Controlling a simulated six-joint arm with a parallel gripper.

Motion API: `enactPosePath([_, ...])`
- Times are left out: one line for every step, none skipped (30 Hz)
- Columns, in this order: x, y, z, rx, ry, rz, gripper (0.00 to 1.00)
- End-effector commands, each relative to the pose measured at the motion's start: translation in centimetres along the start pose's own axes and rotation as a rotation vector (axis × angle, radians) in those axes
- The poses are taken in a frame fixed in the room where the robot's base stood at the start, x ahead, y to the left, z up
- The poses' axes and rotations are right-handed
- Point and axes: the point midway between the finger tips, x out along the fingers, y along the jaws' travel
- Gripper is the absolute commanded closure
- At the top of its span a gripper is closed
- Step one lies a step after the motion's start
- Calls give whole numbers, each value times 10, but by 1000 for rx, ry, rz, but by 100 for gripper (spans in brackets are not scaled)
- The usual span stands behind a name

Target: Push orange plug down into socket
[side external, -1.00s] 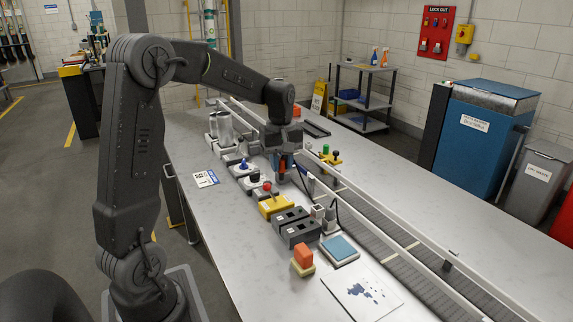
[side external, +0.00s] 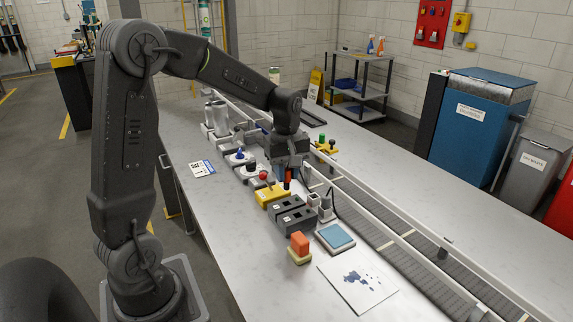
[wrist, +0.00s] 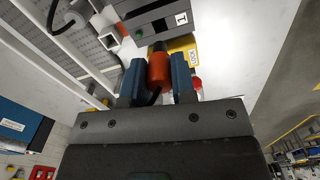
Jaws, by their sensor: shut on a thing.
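In the wrist view, my gripper (wrist: 158,72) has its two blue fingers shut on the orange plug (wrist: 159,72). The plug's dark end points toward the yellow block (wrist: 182,47), which lies partly behind it. In the side view, my gripper (side external: 288,172) points down just behind the yellow block (side external: 271,195), and the orange plug (side external: 288,177) shows at its fingertips. No socket opening shows clearly, and I cannot tell whether the plug touches the block. A dark cable (wrist: 151,97) shows beside the plug.
Dark grey boxes (side external: 296,217) stand nearer than the yellow block. A red button (side external: 263,175) is on its left. The conveyor rail (side external: 345,180) runs along the right.

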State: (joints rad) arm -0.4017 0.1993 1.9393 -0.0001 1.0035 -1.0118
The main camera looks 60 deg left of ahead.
Motion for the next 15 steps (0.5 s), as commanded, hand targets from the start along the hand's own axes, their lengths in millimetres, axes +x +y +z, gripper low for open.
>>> enactPosePath([5, 0, 0, 0, -1, -1, 98])
enactPosePath([8, 0, 0, 0, -1, -2, 98])
enactPosePath([12, 0, 0, 0, -1, -1, 98])
enactPosePath([15, 0, 0, 0, -1, -1, 98])
enactPosePath([17, 0, 0, 0, -1, -2, 98])
enactPosePath([20, 0, 0, 0, -1, -2, 98])
enactPosePath([22, 0, 0, 0, -1, -1, 98])
enactPosePath([24, 0, 0, 0, 0, -1, 98])
enactPosePath([26, 0, 0, 0, -1, -1, 98])
enactPosePath([28, 0, 0, 0, -1, -1, 98])
enactPosePath([29, 0, 0, 0, -1, -1, 98])
enactPosePath([30, 0, 0, 0, 0, 0, 98])
enactPosePath([31, 0, 0, 0, 0, 0, 98])
enactPosePath([32, 0, 0, 0, 0, 0, 98])
enactPosePath([33, 0, 0, 0, 0, 0, 98])
